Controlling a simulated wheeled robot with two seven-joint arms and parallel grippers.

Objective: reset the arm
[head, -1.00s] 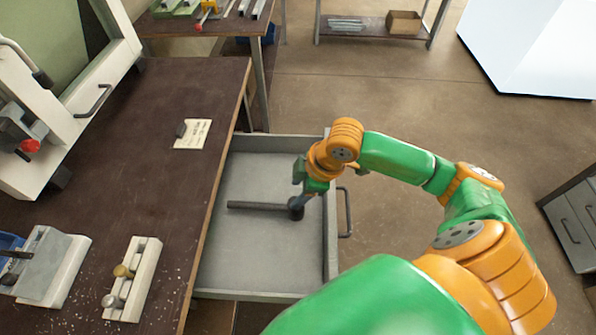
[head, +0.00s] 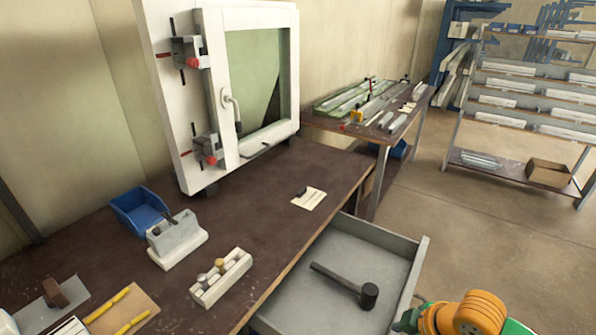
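My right arm shows only as an orange and green part (head: 465,314) at the bottom right of the head view, beside the open drawer (head: 417,268). Its fingers are not clearly visible. A dark mallet (head: 343,283) lies in the drawer, its head toward the lower right, with nothing holding it. My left arm and gripper are not in the picture.
The brown bench (head: 282,210) carries a white window frame (head: 212,100), a blue bin (head: 143,209), a grey block on a white base (head: 177,240), a holder with two knobs (head: 221,277) and a paper card (head: 309,198). Shelving (head: 520,100) stands at the back right.

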